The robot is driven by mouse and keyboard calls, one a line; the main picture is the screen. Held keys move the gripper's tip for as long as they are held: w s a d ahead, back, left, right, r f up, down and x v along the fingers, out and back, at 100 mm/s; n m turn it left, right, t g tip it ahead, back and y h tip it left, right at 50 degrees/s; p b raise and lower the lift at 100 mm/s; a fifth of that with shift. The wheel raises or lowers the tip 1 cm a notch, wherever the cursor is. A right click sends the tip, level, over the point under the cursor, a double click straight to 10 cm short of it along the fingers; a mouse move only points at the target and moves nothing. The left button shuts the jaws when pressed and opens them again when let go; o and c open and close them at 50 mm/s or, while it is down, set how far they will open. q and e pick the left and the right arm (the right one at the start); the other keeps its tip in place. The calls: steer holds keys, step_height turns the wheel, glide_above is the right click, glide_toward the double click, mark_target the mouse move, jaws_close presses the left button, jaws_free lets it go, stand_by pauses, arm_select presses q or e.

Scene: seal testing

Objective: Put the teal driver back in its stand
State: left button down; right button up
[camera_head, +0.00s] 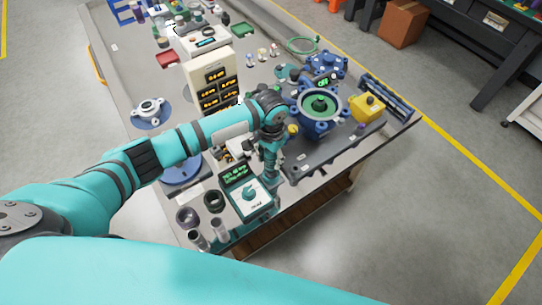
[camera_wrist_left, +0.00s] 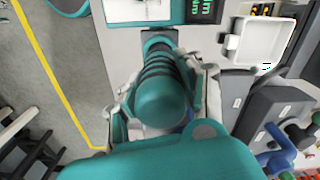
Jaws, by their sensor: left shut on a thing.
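My left gripper (camera_head: 271,138) is over the front part of the workbench, pointing down. In the left wrist view the left gripper (camera_wrist_left: 160,112) has its fingers on both sides of the teal driver (camera_wrist_left: 162,98), shut on it. The driver has a rounded teal end towards the camera and dark ribs further along. In the head view a teal upright shape, which looks like the driver (camera_head: 270,167), shows below the gripper, right beside the teal control unit (camera_head: 248,192). The driver's tip is hidden, and I cannot clearly make out its stand. My right gripper is not in view.
A blue flanged housing (camera_head: 302,122) and a yellow block (camera_head: 367,108) stand right of the gripper. A tall display panel (camera_head: 211,82) stands behind my arm. Dark cups (camera_head: 214,201) stand at the front left. A white tray (camera_wrist_left: 258,42) shows in the wrist view.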

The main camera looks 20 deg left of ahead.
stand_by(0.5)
arm_select(q)
steer(key=c, duration=0.7)
jaws_free()
steer(key=shift+f, duration=0.1)
step_height(320, 180, up, 9)
steer(key=p, duration=1)
steer(key=shift+s, duration=0.1)
